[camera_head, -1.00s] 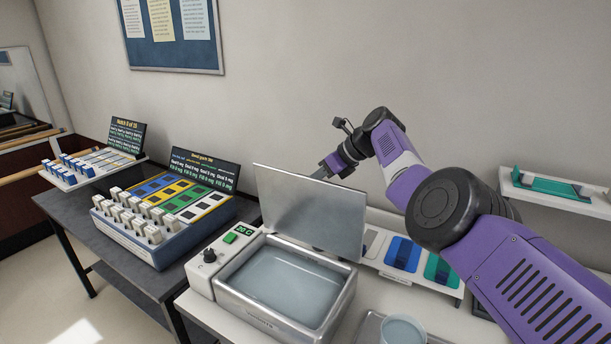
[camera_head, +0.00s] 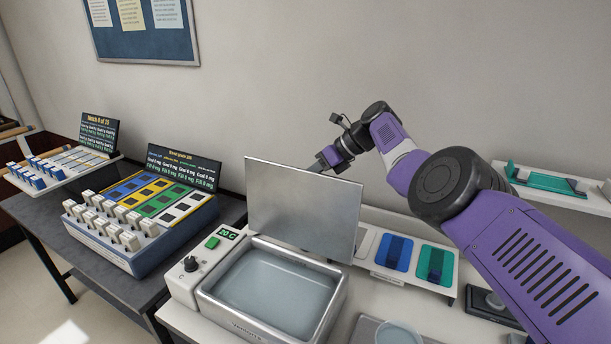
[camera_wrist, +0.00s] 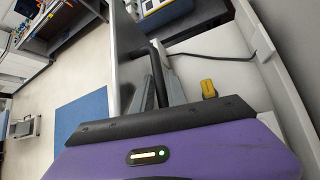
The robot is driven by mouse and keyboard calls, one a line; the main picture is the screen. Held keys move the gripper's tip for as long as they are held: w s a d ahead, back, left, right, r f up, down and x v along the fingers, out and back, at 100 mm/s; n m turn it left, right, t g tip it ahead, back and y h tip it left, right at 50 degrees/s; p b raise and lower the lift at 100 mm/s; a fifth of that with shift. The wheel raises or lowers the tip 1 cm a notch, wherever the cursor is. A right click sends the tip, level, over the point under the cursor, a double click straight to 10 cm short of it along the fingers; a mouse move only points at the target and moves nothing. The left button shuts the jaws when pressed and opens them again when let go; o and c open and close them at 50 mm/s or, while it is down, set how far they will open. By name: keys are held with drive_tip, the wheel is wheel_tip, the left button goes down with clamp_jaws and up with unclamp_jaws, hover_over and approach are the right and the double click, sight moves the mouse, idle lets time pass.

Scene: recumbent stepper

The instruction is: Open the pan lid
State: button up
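The pan (camera_head: 325,312) is an open metal basin with pale liquid in it, standing on the counter. Its lid (camera_head: 303,210) is a flat grey plate standing nearly upright along the pan's back edge, so the pan is uncovered. My gripper is behind the lid, with its fingers hidden there in the head view. In the wrist view my gripper's fingers (camera_wrist: 158,82) lie on both sides of a dark bar (camera_wrist: 157,70) beside the lid's grey plate (camera_wrist: 125,60). I cannot tell whether they press on it.
A control box with a knob (camera_head: 191,264) and green display adjoins the pan's left side. Blue (camera_head: 394,252) and green (camera_head: 436,263) slides lie on a tray at right. A cassette rack (camera_head: 150,215) stands on the dark table. A shelf (camera_head: 550,184) is at right.

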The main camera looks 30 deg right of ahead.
drive_tip(key=shift+r, duration=0.1)
drive_tip(key=shift+d+r, duration=0.1)
drive_tip(key=shift+r, duration=0.05)
drive_tip(key=shift+s+d+r+p, duration=0.35)
drive_tip(key=shift+r+p, duration=0.2)
drive_tip(key=shift+p, duration=0.4)
drive_tip(key=shift+v, duration=2.95)
drive_tip(key=shift+s+f, duration=0.1)
drive_tip(key=shift+f, duration=0.05)
drive_tip(key=shift+d, duration=0.1)
